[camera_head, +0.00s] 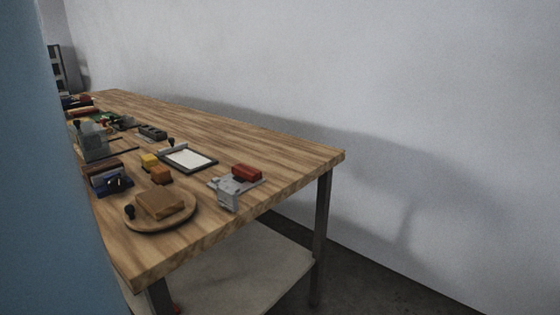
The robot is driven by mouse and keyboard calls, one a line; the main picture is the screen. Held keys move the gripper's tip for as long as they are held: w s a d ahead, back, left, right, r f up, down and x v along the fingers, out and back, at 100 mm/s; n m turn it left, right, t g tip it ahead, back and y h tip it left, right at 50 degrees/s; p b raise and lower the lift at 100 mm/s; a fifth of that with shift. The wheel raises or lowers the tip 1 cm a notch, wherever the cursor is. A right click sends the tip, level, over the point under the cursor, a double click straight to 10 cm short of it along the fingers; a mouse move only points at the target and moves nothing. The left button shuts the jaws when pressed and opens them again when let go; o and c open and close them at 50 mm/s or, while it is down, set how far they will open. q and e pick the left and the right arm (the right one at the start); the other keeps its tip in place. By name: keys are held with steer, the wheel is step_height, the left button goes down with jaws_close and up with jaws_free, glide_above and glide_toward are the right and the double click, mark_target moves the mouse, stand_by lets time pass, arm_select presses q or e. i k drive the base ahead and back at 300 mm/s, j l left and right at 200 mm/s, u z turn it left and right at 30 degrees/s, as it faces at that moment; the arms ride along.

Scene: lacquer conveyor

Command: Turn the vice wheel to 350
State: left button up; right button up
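A small blue device (104,180) with a brown top stands near the left side of the wooden table, and a black knob-like part (118,184) is on its front. It may be the vice and its wheel, but it is too small to tell, and no number or mark can be read. A grey metal device (230,194) with a red block (247,172) on it sits near the table's front right edge. Neither of my grippers is in view.
The wooden table (260,145) also bears a round board (180,221) with a brown block, a dark-framed white panel (190,158), yellow and orange blocks, and several small devices farther back. A large blue surface (35,180) hides the left side. The table's right end is clear.

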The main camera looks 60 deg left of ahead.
mark_target(117, 184)
steer(key=i+u, duration=0.25)
steer(key=u, duration=0.25)
steer(key=i+u, duration=0.3)
steer(key=u, duration=0.15)
steer(key=i+l+u, duration=0.1)
steer(key=i+u, duration=0.15)
steer(key=u, duration=0.25)
steer(key=i+l+u, duration=0.2)
steer(key=u, duration=0.3)
steer(key=i+l+u, duration=0.15)
steer(key=l+u, duration=0.15)
steer(key=u, duration=0.2)
